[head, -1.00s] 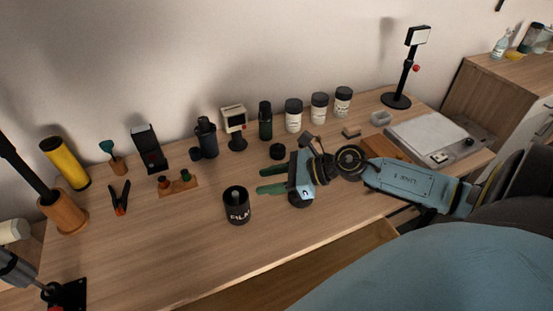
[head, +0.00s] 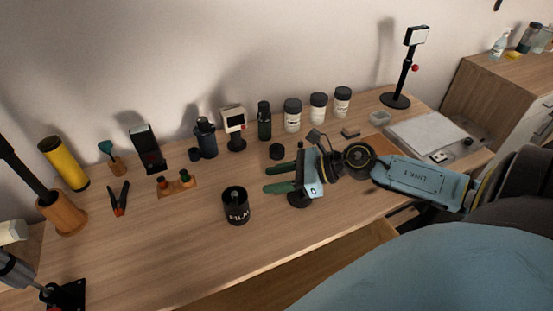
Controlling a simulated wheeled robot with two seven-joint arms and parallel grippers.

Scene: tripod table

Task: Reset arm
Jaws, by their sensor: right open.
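My right gripper (head: 281,179) reaches in from the right over the table (head: 165,257). Its two green fingers point left and stand apart, with nothing seen between them. The black film canister (head: 236,207) stands upright to the left of the lower finger, apart from it. A small black cap (head: 277,151) lies just behind the upper finger. A dark round piece (head: 298,201) shows below the gripper body; I cannot tell if it is a thing on the table. My left gripper is not in view.
Along the back stand a dark green bottle (head: 264,121), several white jars with black lids (head: 292,116), a small monitor-like device (head: 234,121) and a dark blue canister (head: 205,139). A black lamp (head: 403,84) stands back right. The front middle is clear.

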